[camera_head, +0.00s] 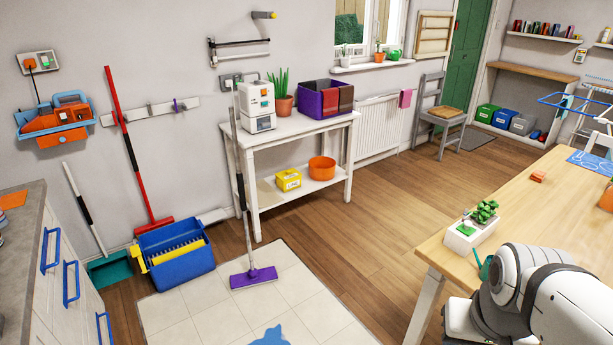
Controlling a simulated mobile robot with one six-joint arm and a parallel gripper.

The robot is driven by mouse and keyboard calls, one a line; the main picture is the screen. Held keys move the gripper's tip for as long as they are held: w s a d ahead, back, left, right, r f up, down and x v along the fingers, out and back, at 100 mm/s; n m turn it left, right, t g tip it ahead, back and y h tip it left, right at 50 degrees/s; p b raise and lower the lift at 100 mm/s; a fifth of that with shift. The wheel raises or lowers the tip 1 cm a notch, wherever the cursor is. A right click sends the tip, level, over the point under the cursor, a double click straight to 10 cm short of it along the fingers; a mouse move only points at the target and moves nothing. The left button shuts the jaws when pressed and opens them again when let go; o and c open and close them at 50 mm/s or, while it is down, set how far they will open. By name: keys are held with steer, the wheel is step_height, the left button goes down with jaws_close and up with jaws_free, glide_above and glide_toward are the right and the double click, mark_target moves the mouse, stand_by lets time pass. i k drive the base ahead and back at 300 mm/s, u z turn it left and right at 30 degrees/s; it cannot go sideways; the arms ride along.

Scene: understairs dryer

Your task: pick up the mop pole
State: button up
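A mop with a flat purple head (253,277) stands on the pale tiles. Its thin pole (240,190), light with a dark section, rises almost upright past the front left of the white side table (300,135). The pole's top is near the white machine; I cannot tell whether it touches the table or wall. A second pole, red with a black section (118,110), leans at the wall rail (160,111) and ends in a red head behind the blue bucket. My white arm shows at the lower right, but my gripper is out of view.
A blue bucket with a yellow wringer (176,255) stands left of the mop, beside a teal long-handled dustpan (108,269). Drawers (60,265) line the left edge. A wooden table (520,215) fills the right. Wood floor (365,225) between is clear.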

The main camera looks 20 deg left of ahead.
mark_target(252, 271)
steer(key=z, duration=0.1)
steer(key=k, duration=0.4)
steer(key=u, duration=1.65)
steer(key=i, duration=2.8)
steer(key=z, duration=1.6)
